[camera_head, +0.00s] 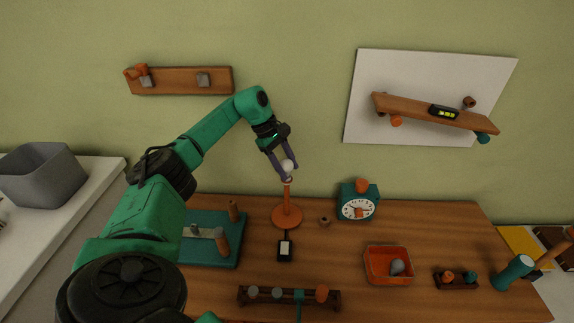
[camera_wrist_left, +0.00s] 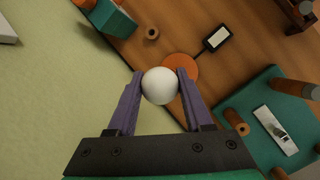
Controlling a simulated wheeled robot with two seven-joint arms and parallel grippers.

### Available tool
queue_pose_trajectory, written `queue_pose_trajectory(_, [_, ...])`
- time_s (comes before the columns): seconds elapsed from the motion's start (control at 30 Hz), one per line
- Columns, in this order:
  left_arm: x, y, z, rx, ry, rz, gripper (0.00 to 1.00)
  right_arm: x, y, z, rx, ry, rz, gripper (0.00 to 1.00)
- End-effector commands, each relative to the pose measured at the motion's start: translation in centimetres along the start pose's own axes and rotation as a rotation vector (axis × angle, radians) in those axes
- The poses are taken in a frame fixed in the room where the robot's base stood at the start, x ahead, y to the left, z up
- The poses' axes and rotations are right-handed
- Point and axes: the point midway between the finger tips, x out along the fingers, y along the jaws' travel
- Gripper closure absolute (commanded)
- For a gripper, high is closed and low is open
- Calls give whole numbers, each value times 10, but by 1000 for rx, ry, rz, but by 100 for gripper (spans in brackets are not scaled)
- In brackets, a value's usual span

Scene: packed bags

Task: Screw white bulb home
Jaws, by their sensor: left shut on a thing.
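A white bulb (camera_head: 288,166) sits at the top of an orange lamp stand (camera_head: 287,214) on the wooden table. My left gripper (camera_head: 286,170) reaches down from above and is shut on the bulb, one finger on each side. In the left wrist view the round white bulb (camera_wrist_left: 160,86) lies between the two purple fingers, with the orange base (camera_wrist_left: 182,67) behind it. The bulb hides the socket there, so how deep it sits cannot be told. My right gripper is not in view.
A teal clock (camera_head: 358,203) stands right of the lamp. A black switch box (camera_head: 285,248) lies in front of it, and a teal board (camera_head: 213,252) is to the left. An orange tray (camera_head: 370,269) holds a grey bulb (camera_head: 397,267). A rack (camera_head: 289,297) stands at the front.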

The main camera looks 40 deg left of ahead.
Motion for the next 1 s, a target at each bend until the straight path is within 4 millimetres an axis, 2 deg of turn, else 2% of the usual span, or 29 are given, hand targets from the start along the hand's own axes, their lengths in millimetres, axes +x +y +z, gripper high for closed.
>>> queue_pose_trajectory(0.13, [-2,2,1,25,-6,-5,94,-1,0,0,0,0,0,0])
queue_pose_trajectory(0.33, [-1,2,0,248,-54,-97,94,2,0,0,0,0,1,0])
queue_pose_trajectory(0.53, [-1,1,0,272,-58,-108,94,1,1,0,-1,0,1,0])
queue_pose_trajectory(0.57, [-1,1,0,272,-58,-108,45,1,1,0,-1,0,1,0])
queue_pose_trajectory(0.6, [-1,1,0,272,-58,-108,32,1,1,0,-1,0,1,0])
queue_pose_trajectory(0.9, [-1,0,0,262,-54,-107,32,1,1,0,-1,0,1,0])
queue_pose_trajectory(1.0, [-1,-2,-1,173,-33,-73,32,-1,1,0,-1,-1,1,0])
